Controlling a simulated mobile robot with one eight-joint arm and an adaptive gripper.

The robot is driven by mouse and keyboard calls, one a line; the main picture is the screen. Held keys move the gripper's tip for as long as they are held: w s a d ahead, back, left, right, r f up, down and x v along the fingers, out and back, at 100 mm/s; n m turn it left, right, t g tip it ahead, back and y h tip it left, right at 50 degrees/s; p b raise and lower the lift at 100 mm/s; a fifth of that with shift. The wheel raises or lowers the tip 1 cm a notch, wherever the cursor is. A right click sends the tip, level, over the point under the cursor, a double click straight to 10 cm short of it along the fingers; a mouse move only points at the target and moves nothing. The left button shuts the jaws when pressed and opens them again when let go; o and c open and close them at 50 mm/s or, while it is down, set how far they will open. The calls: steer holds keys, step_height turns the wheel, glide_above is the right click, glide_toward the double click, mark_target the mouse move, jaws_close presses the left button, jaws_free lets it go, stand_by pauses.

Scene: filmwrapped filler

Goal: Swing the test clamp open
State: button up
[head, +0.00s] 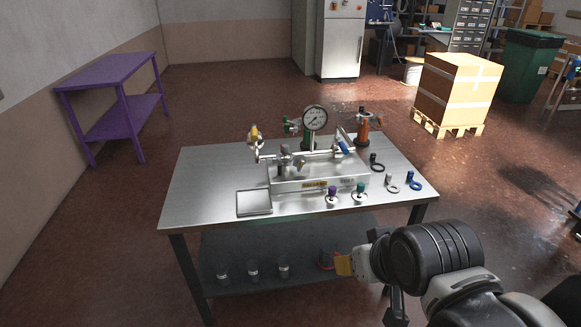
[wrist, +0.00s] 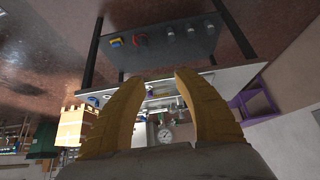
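A metal test rig (head: 318,178) stands on the steel table (head: 205,185), with a round pressure gauge (head: 314,118) at its back. A yellow-handled part (head: 254,135) is at its left and a blue-handled lever (head: 345,142) at its right; a grey knobbed part (head: 285,156) is near its front left. I cannot tell which part is the test clamp. My gripper (wrist: 168,78) is open and empty in the wrist view, with the rig and gauge (wrist: 165,134) beyond its yellow fingers. In the head view my gripper (head: 344,265) is in front of the table, below its top, apart from the rig.
A shallow tray (head: 254,202) lies at the table's front left. Purple- and teal-topped fittings (head: 332,194) and several rings (head: 392,183) lie toward the right. A purple table (head: 112,90) and a palletised box (head: 458,90) stand apart on open floor.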

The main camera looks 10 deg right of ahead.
mark_target(280, 167)
steer(key=w+d+r+m+t+h+p, duration=0.1)
steer(key=w+d+r+h, duration=0.1)
steer(key=w, duration=0.8)
steer(key=w+d+r+m+t+h, duration=0.1)
steer(key=w+d+r+t+h, duration=0.1)
steer(key=w, duration=0.9)
steer(key=w+a+f+m+t+h+p, duration=0.1)
steer(key=w+a, duration=0.1)
steer(key=w, duration=0.5)
steer(key=w+a+f+t, duration=0.2)
steer(key=w, duration=0.5)
steer(key=w+a+f+t+y+p, duration=0.1)
steer(key=w+a+f+t, duration=0.15)
steer(key=a+f, duration=0.35)
steer(key=w+a+f+t+y, duration=0.15)
steer(key=w+a+f, duration=0.25)
steer(key=f, duration=0.4)
steer(key=shift+n+h, duration=0.4)
steer(key=shift+h, duration=0.05)
steer(key=w+b, duration=0.1)
steer(key=w, duration=0.2)
steer(key=w+d+b, duration=0.1)
steer(key=w, duration=0.2)
steer(key=w+d, duration=0.1)
steer(key=w, duration=0.2)
steer(key=shift+w+r+b, duration=0.15)
steer(key=shift+w+b, duration=0.2)
steer(key=shift+b, duration=0.05)
steer(key=shift+w+r, duration=0.1)
steer(key=shift+w, duration=0.45)
